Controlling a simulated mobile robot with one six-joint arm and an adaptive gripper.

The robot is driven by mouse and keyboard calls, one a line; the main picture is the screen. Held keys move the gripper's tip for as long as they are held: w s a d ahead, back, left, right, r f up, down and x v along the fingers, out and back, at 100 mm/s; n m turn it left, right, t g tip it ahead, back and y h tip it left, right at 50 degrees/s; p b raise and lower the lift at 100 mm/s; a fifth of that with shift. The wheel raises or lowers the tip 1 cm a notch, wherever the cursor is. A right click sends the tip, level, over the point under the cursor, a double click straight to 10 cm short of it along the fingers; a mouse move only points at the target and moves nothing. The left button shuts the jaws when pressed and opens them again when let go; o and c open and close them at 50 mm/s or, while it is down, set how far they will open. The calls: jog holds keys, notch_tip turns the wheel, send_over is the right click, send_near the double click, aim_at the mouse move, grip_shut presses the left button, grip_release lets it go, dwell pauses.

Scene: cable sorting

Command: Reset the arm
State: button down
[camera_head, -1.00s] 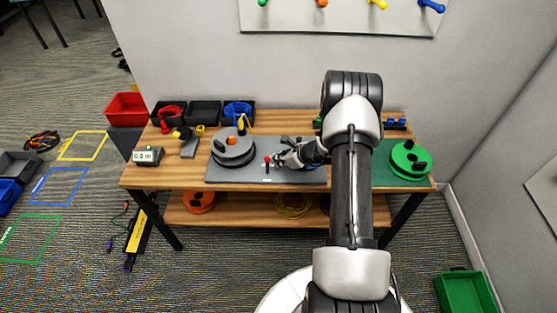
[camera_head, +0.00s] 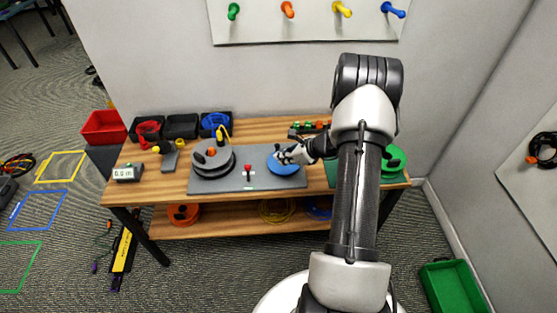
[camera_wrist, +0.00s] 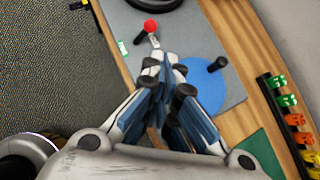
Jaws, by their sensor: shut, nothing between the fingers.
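My gripper (camera_head: 284,158) is shut and empty. In the head view it is above the blue disc (camera_head: 283,167) on the right part of the grey mat (camera_head: 222,182). In the wrist view the closed fingers (camera_wrist: 162,62) point toward a red-knobbed lever (camera_wrist: 150,26), with the blue disc (camera_wrist: 203,84) and its dark peg just right of them. Whether the fingertips touch anything below cannot be told. My arm hides part of the table's right side.
A grey reel (camera_head: 212,160) stands on the mat's left. A green reel (camera_head: 394,160) is at the table's right end. Bins (camera_head: 181,124) line the back left, and a meter (camera_head: 127,173) sits at the left. Pegs (camera_head: 288,9) stick out from the wall board.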

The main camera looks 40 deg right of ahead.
dwell(0.5)
jog(key=a+r+n+g+y+b, duration=0.1)
jog(key=a+r+n+g+y, duration=0.1)
jog(key=a+r+n, duration=0.85)
jog(key=s+a+r+n+g+b, duration=0.1)
jog(key=s+a+r+n, duration=0.2)
jog(key=a+r, duration=0.35)
jog(key=s+a+r+n+g, duration=0.1)
jog(key=s+a+r+n, duration=0.2)
jog(key=a+r, duration=0.3)
jog(key=s+a+r+n+g+h, duration=0.1)
jog(key=s+a+r+n+h, duration=0.15)
jog(key=s+a+n, duration=0.55)
jog(key=s+d+r+n+t+h+b, duration=0.1)
jog(key=s+n+h+b, duration=0.1)
jog(key=s+n, duration=0.5)
jog(key=shift+s+h, duration=0.35)
jog(key=shift+s, duration=2.95)
jog(key=shift+d+r, duration=0.1)
